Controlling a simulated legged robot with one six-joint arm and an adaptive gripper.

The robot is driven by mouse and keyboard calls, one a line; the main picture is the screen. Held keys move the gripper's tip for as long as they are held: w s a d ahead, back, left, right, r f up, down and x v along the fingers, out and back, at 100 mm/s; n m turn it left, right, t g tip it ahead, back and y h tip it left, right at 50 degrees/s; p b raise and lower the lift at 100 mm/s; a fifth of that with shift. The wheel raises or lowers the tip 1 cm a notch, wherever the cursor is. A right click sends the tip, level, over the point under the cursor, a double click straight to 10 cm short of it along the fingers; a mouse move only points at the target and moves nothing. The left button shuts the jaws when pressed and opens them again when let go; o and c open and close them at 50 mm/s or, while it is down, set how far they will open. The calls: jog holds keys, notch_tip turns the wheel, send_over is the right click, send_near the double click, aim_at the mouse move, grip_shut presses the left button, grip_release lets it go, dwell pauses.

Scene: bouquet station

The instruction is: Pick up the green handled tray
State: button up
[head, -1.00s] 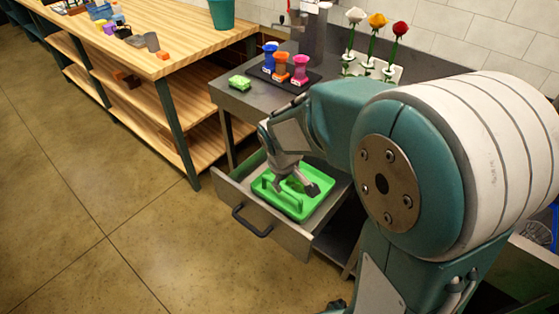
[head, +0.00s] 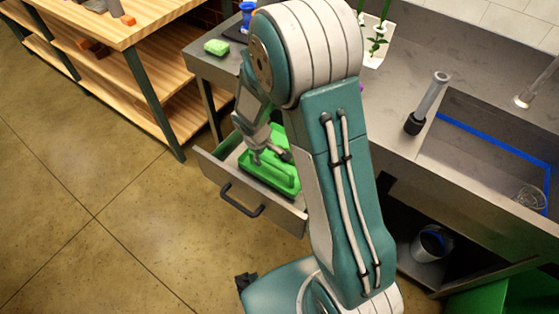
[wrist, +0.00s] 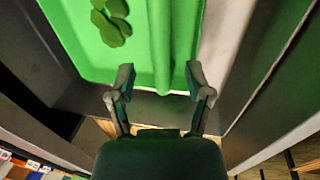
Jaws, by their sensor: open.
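The green handled tray (head: 283,180) lies in the open drawer (head: 285,213) in the head view, partly hidden by my arm. My gripper (head: 270,154) is open and low over the tray, close to its handle. In the wrist view, the green tray (wrist: 75,35) fills the upper part. A raised green bar, which looks like the handle (wrist: 160,40), runs up between my open fingers (wrist: 159,82). Dark green leaf-like shapes (wrist: 111,24) show on the tray floor. I cannot tell whether either finger touches the bar.
The drawer's front has a dark pull (head: 241,200). A green sponge (head: 216,47) sits on the grey counter above. A wooden shelf table (head: 130,70) stands at the left, a sink (head: 490,150) at the right. The floor in front of the drawer is clear.

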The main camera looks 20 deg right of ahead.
aim_at(265, 158)
jog(key=f, duration=0.3)
jog(key=shift+w+d+f, duration=0.2)
jog(key=shift+f, duration=0.1)
grip_shut()
